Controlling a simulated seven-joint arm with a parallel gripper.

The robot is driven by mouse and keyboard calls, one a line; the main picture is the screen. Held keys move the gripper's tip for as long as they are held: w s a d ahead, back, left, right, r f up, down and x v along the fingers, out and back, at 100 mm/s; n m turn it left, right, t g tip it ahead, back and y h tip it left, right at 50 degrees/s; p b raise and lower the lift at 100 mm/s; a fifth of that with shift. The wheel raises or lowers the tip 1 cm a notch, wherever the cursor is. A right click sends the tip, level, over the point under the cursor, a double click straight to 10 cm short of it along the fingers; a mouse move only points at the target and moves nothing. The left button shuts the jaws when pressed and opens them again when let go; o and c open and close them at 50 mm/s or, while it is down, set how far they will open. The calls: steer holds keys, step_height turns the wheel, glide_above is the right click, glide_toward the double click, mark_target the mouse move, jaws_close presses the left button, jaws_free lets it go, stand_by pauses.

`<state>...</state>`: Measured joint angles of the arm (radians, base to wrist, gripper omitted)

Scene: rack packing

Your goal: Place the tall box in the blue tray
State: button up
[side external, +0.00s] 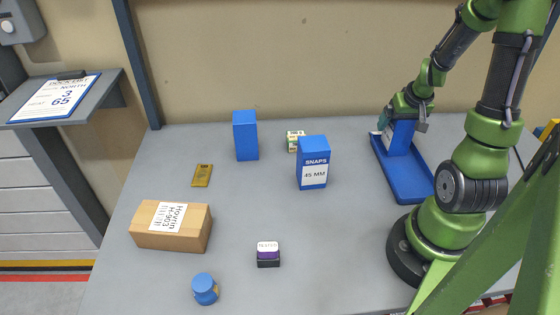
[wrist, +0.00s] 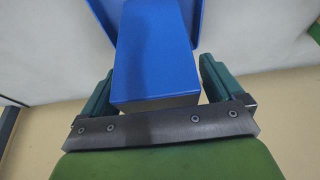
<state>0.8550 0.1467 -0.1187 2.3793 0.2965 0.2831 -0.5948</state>
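A tall blue box (side external: 403,137) with a white label stands upright at the back end of the blue tray (side external: 413,187). Its base looks to be on the tray floor, partly hidden by the angle. My gripper (side external: 400,110) is around the top of this box. In the wrist view the blue box (wrist: 155,60) lies between the two fingers of my gripper (wrist: 157,65). Thin gaps seem to show between the fingers and the box sides, so the fingers look slightly open. The tray (wrist: 105,12) also shows behind the box in the wrist view.
A plain blue box (side external: 246,137) and a blue SNAPS box (side external: 313,162) stand mid-table. The tray's front part is empty.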

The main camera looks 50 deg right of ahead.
steer(key=v, duration=1.2)
steer(key=w+a+r+n+t+y, duration=0.15)
steer(key=w+a, duration=0.25)
steer(key=a, duration=0.4)
steer(key=w+a+r+n+t+y, duration=0.1)
steer(key=w+a+r+t, duration=0.15)
steer(key=a, duration=0.55)
steer(key=a+r+n+y, duration=0.2)
steer(key=a, duration=1)
steer(key=shift+s+r+y, duration=0.35)
